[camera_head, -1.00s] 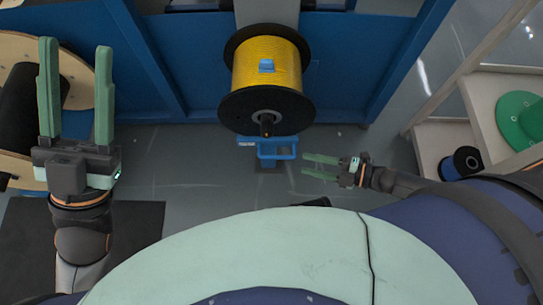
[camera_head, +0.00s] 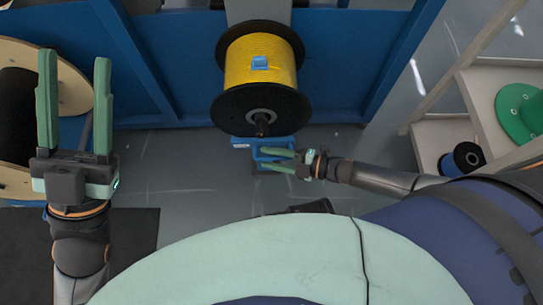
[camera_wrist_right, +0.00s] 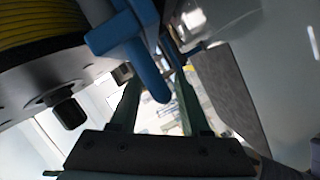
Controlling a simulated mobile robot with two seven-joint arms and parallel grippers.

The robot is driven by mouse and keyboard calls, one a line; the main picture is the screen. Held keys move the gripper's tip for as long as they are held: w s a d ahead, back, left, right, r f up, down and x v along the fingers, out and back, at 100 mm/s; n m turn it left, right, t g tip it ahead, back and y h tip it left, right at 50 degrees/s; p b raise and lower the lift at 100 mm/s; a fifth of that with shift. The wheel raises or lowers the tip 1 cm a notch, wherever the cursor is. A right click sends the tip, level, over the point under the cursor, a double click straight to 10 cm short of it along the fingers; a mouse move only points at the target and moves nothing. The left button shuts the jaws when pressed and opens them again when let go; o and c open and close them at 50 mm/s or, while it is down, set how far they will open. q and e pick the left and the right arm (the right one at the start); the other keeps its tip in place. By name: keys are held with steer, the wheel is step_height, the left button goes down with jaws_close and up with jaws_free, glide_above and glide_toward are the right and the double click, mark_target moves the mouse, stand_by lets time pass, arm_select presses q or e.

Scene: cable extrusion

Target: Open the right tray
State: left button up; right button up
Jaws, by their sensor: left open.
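A blue frame-shaped handle (camera_head: 258,149) sits below the yellow cable spool (camera_head: 259,62); I cannot tell how it joins the tray. My right gripper (camera_head: 264,159) reaches it from the right in the head view, its fingers overlapping the handle. In the right wrist view, a blue bar (camera_wrist_right: 148,75) extends between the two parted green fingers (camera_wrist_right: 158,100). Whether the fingers touch it is unclear. My left gripper (camera_head: 74,60) is open and empty at the far left, pointing up in the picture.
A blue rack frame (camera_head: 165,60) stands behind the spool. A wooden reel (camera_head: 75,85) with black cable is at the left. A shelf (camera_head: 440,130) with a green reel (camera_head: 520,110) and a dark blue spool (camera_head: 462,158) is at the right. Grey floor (camera_head: 180,165) is free between the arms.

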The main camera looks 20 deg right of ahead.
jaws_close()
stand_by(1.2)
